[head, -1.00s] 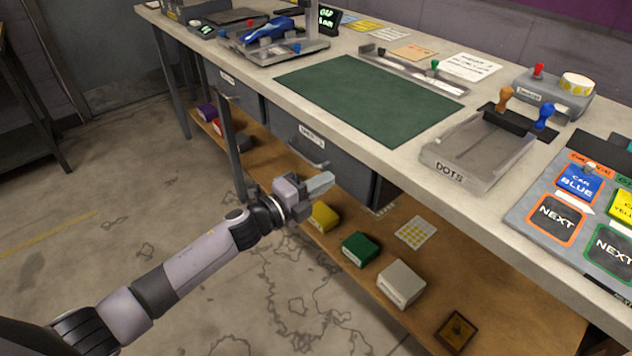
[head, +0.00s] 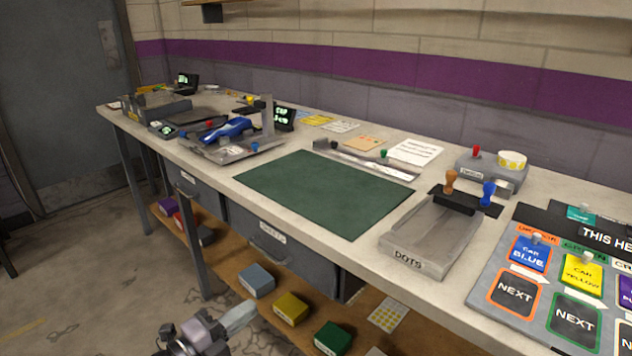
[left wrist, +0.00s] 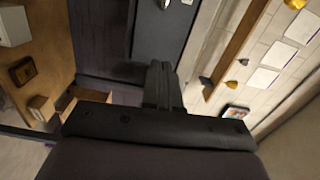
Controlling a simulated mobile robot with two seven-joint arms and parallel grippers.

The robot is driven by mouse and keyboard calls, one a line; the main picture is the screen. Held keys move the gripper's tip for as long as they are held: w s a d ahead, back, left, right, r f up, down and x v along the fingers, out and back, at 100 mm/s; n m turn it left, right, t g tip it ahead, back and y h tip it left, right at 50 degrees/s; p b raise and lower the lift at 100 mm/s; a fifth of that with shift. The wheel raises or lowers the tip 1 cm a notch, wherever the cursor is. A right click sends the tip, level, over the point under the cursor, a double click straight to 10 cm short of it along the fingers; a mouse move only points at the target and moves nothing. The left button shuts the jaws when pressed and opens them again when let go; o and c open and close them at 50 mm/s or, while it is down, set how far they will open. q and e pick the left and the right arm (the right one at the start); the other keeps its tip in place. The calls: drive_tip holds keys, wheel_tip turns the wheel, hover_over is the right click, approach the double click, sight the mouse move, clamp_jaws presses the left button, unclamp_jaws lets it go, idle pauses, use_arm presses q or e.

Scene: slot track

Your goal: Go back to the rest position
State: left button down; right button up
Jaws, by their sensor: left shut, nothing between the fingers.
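My left gripper (head: 240,316) is low in the head view, in front of the workbench and below its top. Its fingers are together with nothing between them. In the left wrist view the shut fingers (left wrist: 160,85) point away from the camera, with no object at their tips. My right gripper is in neither view.
The workbench (head: 225,178) runs across the head view. On it are a green mat (head: 322,192), a grey DOTS tray (head: 432,235), a blue car (head: 227,129) on a fixture and a card board (head: 480,287). Coloured boxes, one yellow (head: 291,309), sit on the lower shelf. Floor at left is clear.

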use_arm(q)
drive_tip(key=s+a+f+n+g+y+p, duration=0.1)
drive_tip(key=s+n+y+p, duration=0.3)
drive_tip(key=s+n, duration=0.6)
drive_tip(key=s+a+f+n+g+y+p, duration=0.2)
drive_tip(key=s+f+n+g+y+p, duration=0.1)
drive_tip(key=s+n, duration=0.8)
drive_tip(key=f+n+y+p, duration=0.1)
drive_tip(key=p, duration=0.1)
drive_tip(key=shift+s+a+y+p, duration=0.2)
drive_tip(key=shift+y+p, duration=0.1)
drive_tip(key=shift+p, duration=0.1)
drive_tip(key=shift+f, duration=0.1)
